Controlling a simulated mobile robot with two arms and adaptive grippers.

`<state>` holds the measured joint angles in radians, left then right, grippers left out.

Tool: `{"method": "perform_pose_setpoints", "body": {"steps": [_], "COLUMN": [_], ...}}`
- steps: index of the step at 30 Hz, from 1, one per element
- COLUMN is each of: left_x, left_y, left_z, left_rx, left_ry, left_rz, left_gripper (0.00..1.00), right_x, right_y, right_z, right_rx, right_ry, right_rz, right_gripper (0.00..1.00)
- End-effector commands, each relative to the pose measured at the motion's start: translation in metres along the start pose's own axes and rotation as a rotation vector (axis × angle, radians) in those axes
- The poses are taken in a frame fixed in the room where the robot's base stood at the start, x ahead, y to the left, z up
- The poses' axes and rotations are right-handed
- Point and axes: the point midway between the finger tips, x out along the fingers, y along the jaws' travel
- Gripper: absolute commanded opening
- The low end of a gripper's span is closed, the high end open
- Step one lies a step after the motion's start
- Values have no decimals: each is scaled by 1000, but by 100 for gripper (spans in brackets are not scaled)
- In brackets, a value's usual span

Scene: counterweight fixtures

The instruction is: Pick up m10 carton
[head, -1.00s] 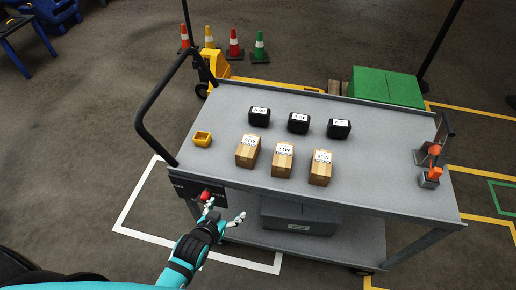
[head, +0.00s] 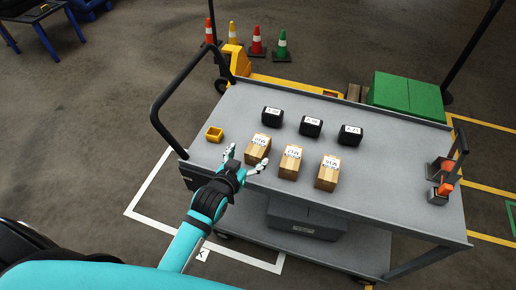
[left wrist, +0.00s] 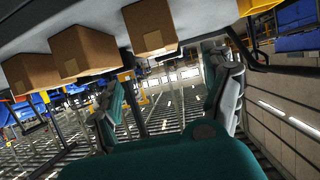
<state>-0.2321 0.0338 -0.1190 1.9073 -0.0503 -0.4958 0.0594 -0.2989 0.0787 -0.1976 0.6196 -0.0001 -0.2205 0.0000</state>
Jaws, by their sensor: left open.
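The m10 carton (head: 257,151) is a small brown box with a white label on top, leftmost of three cartons on the grey cart. The label is small, but appears to read M10. In the left wrist view the same carton (left wrist: 152,27) hangs at the top, as the picture is inverted. My left gripper (head: 244,159) is open and empty at the cart's near edge, just in front and left of this carton. Its right finger appears close to the carton's near side; contact cannot be told. In the left wrist view both fingers (left wrist: 168,85) are spread apart. My right gripper is not in view.
Two more cartons, M12 (head: 290,164) and M16 (head: 327,173), stand to the right. Several black labelled blocks (head: 311,127) sit behind. The cart's black handle (head: 160,100) rises at left; an orange-and-grey fixture (head: 443,180) stands right.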

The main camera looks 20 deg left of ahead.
Motion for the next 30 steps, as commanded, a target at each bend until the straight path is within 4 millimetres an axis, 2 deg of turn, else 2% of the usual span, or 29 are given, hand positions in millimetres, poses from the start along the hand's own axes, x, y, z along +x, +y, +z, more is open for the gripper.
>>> {"method": "perform_pose_setpoints", "body": {"steps": [3,6,14,21,25,30], "left_x": [24,36,54,86,95,96], "left_y": [0,1,0,-2,-2,-2], "left_z": [-2,-1,0,3,3,4], "left_rx": [-1,-1,-1,-1,-1,0], "left_ry": [1,1,1,1,1,1], "left_rz": [1,1,1,1,1,1], "left_gripper": [83,83,83,83,83,83], "right_x": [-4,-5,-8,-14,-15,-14], "right_y": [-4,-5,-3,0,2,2], "right_z": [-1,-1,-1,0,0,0], "right_rx": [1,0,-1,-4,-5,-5], "right_ry": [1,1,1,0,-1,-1], "right_rz": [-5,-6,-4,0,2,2], "right_gripper": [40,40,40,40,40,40]}}
